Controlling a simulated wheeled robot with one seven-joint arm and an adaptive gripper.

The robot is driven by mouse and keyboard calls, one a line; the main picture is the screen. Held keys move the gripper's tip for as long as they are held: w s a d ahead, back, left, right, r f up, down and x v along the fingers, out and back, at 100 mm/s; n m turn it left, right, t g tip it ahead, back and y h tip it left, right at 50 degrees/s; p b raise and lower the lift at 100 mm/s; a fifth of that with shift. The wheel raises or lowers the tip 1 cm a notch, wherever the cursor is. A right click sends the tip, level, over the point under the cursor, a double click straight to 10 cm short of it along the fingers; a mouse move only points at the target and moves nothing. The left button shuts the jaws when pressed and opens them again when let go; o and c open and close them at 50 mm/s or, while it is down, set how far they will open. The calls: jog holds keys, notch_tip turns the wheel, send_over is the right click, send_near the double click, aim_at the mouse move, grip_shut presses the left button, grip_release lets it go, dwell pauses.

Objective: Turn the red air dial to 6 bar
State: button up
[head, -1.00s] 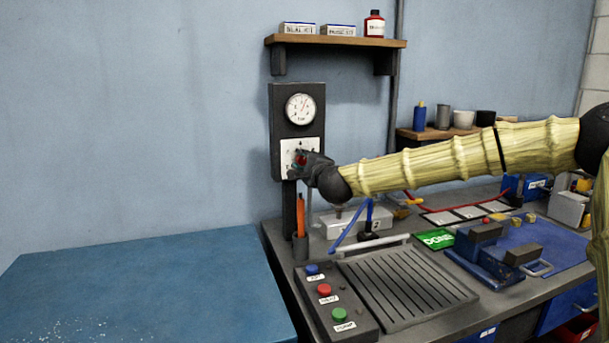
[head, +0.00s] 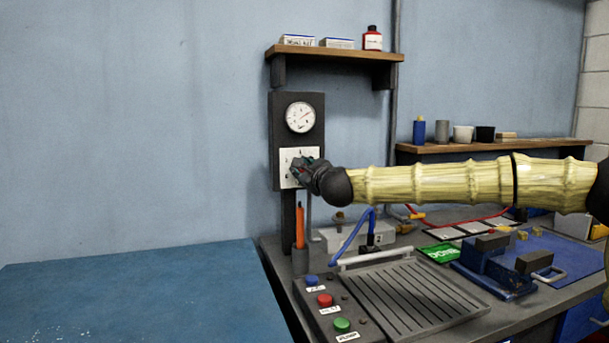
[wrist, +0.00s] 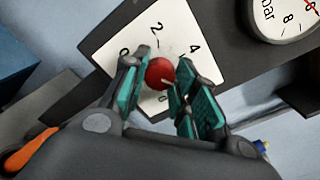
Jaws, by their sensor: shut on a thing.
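The red air dial (wrist: 159,73) is a round knob on a white plate (wrist: 112,48) marked with numbers; 0, 2 and 4 are legible in the wrist view. My gripper (wrist: 157,80) is shut on the dial, one teal-padded finger on each side. In the head view my gripper (head: 301,169) is at the white plate and hides the dial. The pressure gauge (head: 300,117) sits above it, its red needle pointing to the upper right. The gauge is cut off in the wrist view (wrist: 283,14). I cannot tell which number the dial's mark faces.
A shelf (head: 335,55) with boxes and a red bottle is above the gauge. An orange pen-like tool (head: 299,227) stands below the panel. A button box (head: 325,305) and a ribbed tray (head: 405,292) are on the bench. The blue tabletop (head: 130,295) at left is clear.

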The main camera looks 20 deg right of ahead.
dwell(0.3)
jog(key=o, duration=1)
jog(key=s, duration=1.2)
jog(key=shift+d+r, duration=0.15)
jog(key=shift+d, duration=0.25)
